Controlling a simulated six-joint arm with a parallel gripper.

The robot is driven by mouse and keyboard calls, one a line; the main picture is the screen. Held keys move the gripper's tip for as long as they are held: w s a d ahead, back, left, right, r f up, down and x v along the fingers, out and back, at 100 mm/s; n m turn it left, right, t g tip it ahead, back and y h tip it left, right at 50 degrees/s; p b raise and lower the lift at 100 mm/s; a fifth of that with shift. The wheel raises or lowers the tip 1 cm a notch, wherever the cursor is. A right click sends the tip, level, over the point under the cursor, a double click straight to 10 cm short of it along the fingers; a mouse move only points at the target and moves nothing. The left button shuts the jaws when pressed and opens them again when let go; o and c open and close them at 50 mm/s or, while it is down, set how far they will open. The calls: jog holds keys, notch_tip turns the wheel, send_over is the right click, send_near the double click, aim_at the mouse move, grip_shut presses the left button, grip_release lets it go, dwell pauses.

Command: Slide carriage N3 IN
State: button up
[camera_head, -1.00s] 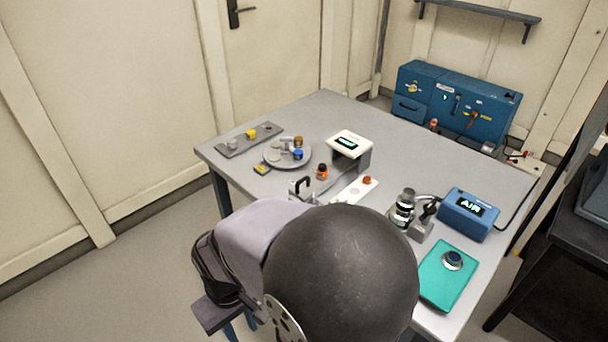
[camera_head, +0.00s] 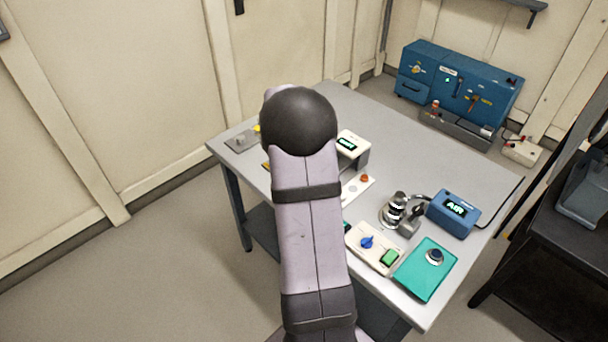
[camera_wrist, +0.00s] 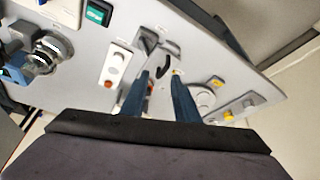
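In the head view my arm hides the gripper and the handle. A white-topped unit with a lit display (camera_head: 348,144) stands just right of my arm, beside a white plate with an orange-red button (camera_head: 364,179).
A metal cylinder fitting (camera_head: 395,209), a blue AIR box (camera_head: 455,212), a teal pad (camera_head: 426,270) and a knob panel (camera_head: 372,249) crowd the right side of the table. A grey strip (camera_wrist: 228,114) and a round tray (camera_wrist: 203,98) lie opposite. The table's back is clear (camera_head: 400,140).

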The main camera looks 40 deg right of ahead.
jog(key=shift+w+d+r+m, duration=0.1)
jog(key=shift+w+m, duration=0.05)
jog(key=shift+m, duration=0.7)
jog(key=shift+w+d+r+m, duration=0.1)
jog(key=shift+w+m, duration=0.05)
jog(key=shift+m, duration=0.75)
jog(key=shift+w+d+m, duration=0.1)
jog(key=shift+w+m, duration=0.05)
jog(key=shift+m, duration=0.7)
jog(key=shift+p+x, duration=1.25)
jog(key=shift+x, duration=2.4)
jog(key=shift+w, duration=0.1)
jog(key=shift+d, duration=0.1)
grip_shut()
